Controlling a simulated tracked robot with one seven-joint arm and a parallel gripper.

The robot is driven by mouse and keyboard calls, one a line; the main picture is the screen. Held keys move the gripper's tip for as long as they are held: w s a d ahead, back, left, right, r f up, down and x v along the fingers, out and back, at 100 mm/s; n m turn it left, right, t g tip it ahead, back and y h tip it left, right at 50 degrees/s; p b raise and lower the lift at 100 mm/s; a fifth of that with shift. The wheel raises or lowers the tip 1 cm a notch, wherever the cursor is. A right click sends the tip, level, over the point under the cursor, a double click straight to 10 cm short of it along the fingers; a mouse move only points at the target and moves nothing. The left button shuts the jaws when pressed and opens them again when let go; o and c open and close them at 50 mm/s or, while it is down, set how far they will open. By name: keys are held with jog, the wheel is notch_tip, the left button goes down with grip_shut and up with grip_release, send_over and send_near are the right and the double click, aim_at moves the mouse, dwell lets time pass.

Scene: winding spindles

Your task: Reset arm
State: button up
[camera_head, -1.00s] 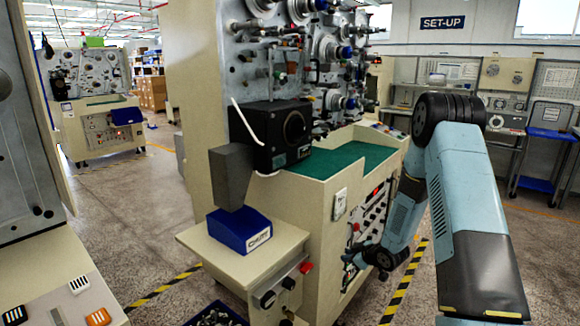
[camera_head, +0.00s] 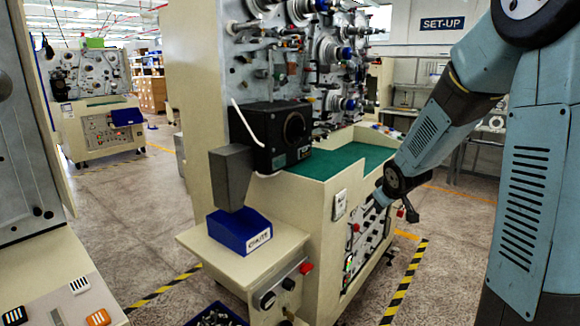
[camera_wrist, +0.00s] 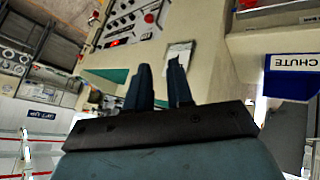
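My gripper (camera_wrist: 159,66) shows in the wrist view as two dark fingers standing apart with a gap between them. Nothing is held between the fingers. In the head view my arm comes down from the upper right, and its far end is beside the front control panel (camera_head: 368,240) of the winding machine (camera_head: 318,215). The gripper's fingers are too small and dark there to make out clearly. The panel also shows upside down at the top of the wrist view (camera_wrist: 130,22).
A blue chute bin (camera_head: 238,232) sits on the machine's side shelf (camera_head: 215,258), under a grey chute (camera_head: 232,178). A green work surface (camera_head: 345,160) tops the machine. Another machine (camera_head: 100,130) stands far left. Striped tape (camera_head: 405,285) marks the floor; open floor lies right of the machine.

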jog(key=s+r+m+g+h, duration=0.1)
jog(key=s+r+m, duration=0.1)
jog(key=s+r, duration=0.45)
jog(key=s+r+m, duration=0.2)
jog(key=s+r, duration=0.2)
jog(key=s, duration=0.5)
jog(key=s+a+r+m+g, duration=0.1)
jog(key=s+a, duration=0.1)
jog(key=s, duration=0.6)
jog(key=s+a+r+m+g+y, duration=0.1)
jog(key=s+r, duration=0.1)
jog(key=s, duration=0.7)
jog(key=shift+a, duration=0.4)
jog(key=shift+a, duration=0.1)
